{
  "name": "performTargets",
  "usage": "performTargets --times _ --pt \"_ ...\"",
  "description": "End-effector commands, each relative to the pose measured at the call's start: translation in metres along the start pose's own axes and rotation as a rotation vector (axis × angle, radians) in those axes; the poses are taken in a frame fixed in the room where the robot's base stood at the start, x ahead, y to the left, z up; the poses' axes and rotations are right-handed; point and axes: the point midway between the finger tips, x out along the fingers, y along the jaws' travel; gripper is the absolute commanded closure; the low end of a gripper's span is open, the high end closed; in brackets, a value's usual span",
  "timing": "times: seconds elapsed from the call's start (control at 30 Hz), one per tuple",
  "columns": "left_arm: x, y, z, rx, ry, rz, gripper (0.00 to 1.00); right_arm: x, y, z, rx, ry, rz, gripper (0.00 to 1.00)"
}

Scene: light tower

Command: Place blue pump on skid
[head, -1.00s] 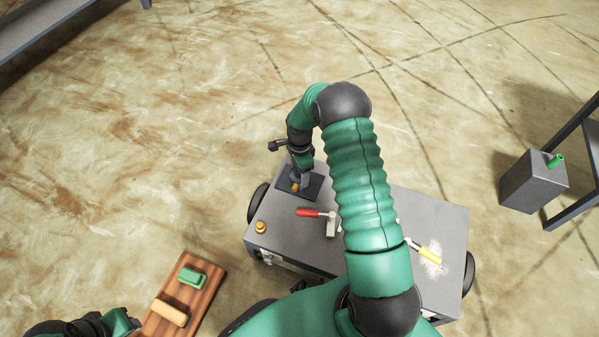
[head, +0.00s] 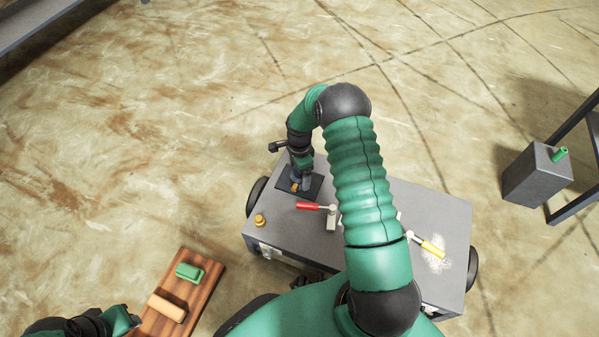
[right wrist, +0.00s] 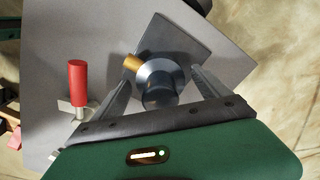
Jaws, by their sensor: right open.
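The blue pump (right wrist: 158,80), a blue-grey cylinder with a brass-coloured side stub, stands on a dark square plate (right wrist: 180,35), which seems to be the skid. In the head view the plate (head: 313,189) lies at the far left corner of the grey cart top, with the pump (head: 295,186) partly hidden by my gripper. My right gripper (right wrist: 163,88) is open, with one finger on each side of the pump and gaps showing. My left gripper (head: 133,321) is at the lower left, beside a wooden board; its fingers are not clear.
The grey cart (head: 440,210) carries a red-handled lever (head: 310,206), a yellow-handled one (head: 432,247) and a brass knob (head: 260,220). The wooden board (head: 203,290) holds a green block (head: 189,272) and a tan block (head: 167,307). A grey box (head: 537,178) stands at right.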

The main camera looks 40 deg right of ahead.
Motion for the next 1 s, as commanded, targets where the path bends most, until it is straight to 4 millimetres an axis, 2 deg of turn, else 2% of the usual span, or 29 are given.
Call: performTargets --times 0.17,0.4,0.5,0.73,0.87,0.97,1.0 --pt "-0.01 0.0 -0.002 0.0 0.0 0.0 0.64 -0.017 -0.001 0.0 0.0 0.001 -0.002 0.14" --pt "-0.043 0.0 -0.01 0.0 0.0 0.0 0.64 -0.08 -0.001 0.0 0.0 0.001 -0.003 0.14" --pt "-0.052 0.0 -0.012 0.0 0.0 0.0 0.64 -0.102 0.0 0.0 0.0 0.001 -0.002 0.14" --pt "-0.059 0.0 -0.014 0.0 0.0 0.0 0.64 -0.127 0.002 0.006 -0.04 0.001 -0.006 0.14" --pt "-0.058 0.0 -0.014 0.0 0.0 0.0 0.64 -0.159 0.019 0.042 -0.319 0.012 -0.04 0.14" --pt "-0.058 0.0 -0.014 0.0 0.0 0.0 0.64 -0.196 0.053 0.084 -0.689 0.033 -0.085 0.14" --pt "-0.058 0.0 -0.014 0.0 0.0 0.0 0.64 -0.209 0.07 0.099 -0.849 0.045 -0.104 0.14"
